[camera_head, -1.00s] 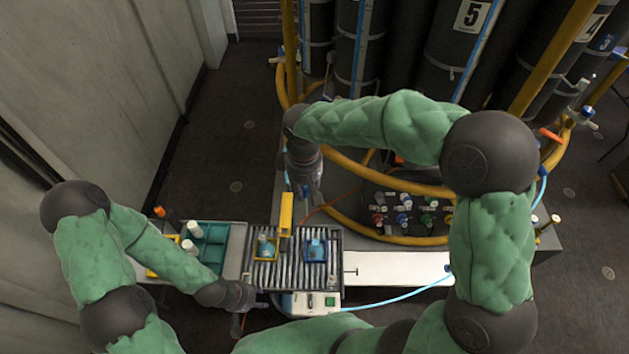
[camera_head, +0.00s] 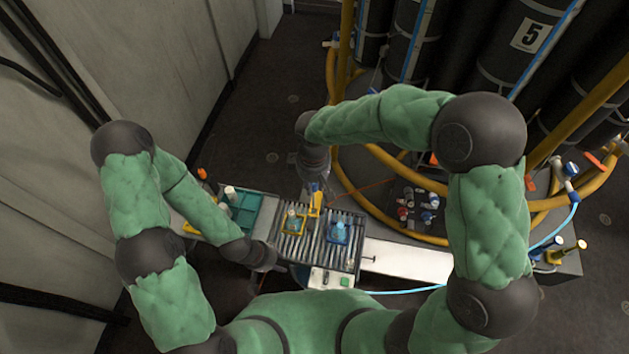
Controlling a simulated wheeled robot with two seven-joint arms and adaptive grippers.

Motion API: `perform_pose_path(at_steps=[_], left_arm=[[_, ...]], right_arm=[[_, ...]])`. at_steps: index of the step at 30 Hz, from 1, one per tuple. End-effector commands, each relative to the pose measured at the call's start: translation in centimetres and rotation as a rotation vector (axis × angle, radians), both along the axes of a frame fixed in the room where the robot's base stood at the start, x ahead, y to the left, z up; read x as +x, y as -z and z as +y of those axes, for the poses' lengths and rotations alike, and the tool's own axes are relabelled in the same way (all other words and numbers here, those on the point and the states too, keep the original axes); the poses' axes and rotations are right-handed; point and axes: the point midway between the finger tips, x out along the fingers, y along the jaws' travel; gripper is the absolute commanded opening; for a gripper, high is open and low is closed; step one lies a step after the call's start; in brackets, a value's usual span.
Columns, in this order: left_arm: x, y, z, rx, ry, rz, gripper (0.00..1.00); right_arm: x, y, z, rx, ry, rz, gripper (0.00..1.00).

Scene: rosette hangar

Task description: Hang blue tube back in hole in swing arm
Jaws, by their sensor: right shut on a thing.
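My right gripper (camera_head: 316,184) points down just behind the rack table, close to the yellow upright piece (camera_head: 315,202). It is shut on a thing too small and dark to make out. A light blue tube (camera_head: 400,292) runs along the front edge of the table from a white box (camera_head: 328,280). Other blue tubes run up the black cylinders (camera_head: 361,30). I cannot tell which part is the swing arm, and its hole does not show. My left gripper (camera_head: 261,284) is low at the table's front left, partly dark; its jaw opening is unclear.
A teal bin (camera_head: 246,213) is at left. Yellow hoop rails (camera_head: 400,228) and valves stand behind. The white tabletop (camera_head: 405,262) at right is clear.

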Motion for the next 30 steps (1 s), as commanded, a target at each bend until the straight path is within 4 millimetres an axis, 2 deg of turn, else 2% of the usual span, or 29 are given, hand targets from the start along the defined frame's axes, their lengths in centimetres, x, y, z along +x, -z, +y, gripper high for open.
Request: perform_pose_path(at_steps=[8,15,30], left_arm=[[0.0,2.0,0.0,0.000,0.000,0.000,0.40],[0.0,1.5,0.0,0.000,0.000,0.000,0.40],[0.0,2.0,0.0,0.000,0.000,0.000,0.40]], right_arm=[[0.0,2.6,0.0,0.000,0.001,0.001,0.01],[0.0,2.1,0.0,0.000,0.001,0.000,0.01],[-0.1,2.8,0.0,0.000,0.001,0.000,0.01]])
